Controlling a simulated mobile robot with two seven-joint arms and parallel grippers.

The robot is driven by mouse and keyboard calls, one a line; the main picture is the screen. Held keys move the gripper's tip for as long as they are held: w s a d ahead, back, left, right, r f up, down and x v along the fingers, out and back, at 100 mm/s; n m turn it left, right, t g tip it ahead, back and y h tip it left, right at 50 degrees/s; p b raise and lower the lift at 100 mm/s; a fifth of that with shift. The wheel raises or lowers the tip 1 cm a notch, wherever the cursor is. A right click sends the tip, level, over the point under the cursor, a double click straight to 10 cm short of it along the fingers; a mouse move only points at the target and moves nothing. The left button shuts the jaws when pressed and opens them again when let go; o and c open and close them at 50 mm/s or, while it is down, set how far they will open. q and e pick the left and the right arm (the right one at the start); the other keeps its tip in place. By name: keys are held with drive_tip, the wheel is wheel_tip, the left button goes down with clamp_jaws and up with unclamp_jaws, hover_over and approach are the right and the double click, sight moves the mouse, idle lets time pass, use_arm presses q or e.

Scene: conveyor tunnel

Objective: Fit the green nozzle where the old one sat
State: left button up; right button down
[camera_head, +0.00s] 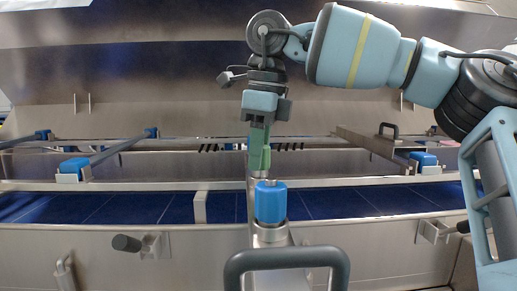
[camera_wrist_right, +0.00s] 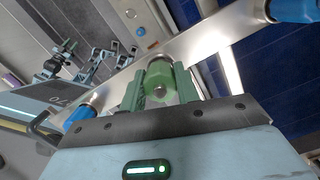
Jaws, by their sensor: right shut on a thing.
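The green nozzle (camera_head: 261,160) is a small green piece held in my right gripper (camera_head: 259,150), whose fingers are also green. In the right wrist view the nozzle (camera_wrist_right: 160,84) sits between the two fingers, with a round grey tip facing the camera. My right gripper points down in the head view, and the nozzle appears just above a blue cylindrical block (camera_head: 270,203) at the near end of a metal bar. I cannot tell the depth gap between them. The seat of the old nozzle cannot be made out clearly. My left gripper is not in view.
Metal rails (camera_head: 130,186) cross in front of a dark blue belt (camera_head: 150,208). Blue blocks sit on mounts at the left (camera_head: 74,168) and right (camera_head: 424,159). A dark handle (camera_head: 286,258) stands at the front. Short dark stubs (camera_head: 289,146) flank the gripper behind.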

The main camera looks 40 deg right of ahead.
drive_tip(key=shift+f, duration=0.6)
drive_tip(key=c, duration=0.9)
unclamp_jaws()
drive_tip(key=shift+c, duration=0.2)
drive_tip(key=shift+s+d+r+b, duration=0.1)
drive_tip(key=shift+s+r, duration=0.05)
drive_tip(key=shift+r, duration=1.15)
drive_tip(key=shift+s+d+r+b, duration=0.1)
drive_tip(key=shift+r, duration=1.25)
drive_tip(key=shift+s+d+r+b, duration=0.1)
drive_tip(key=shift+s+r, duration=0.05)
drive_tip(key=shift+r, duration=1.15)
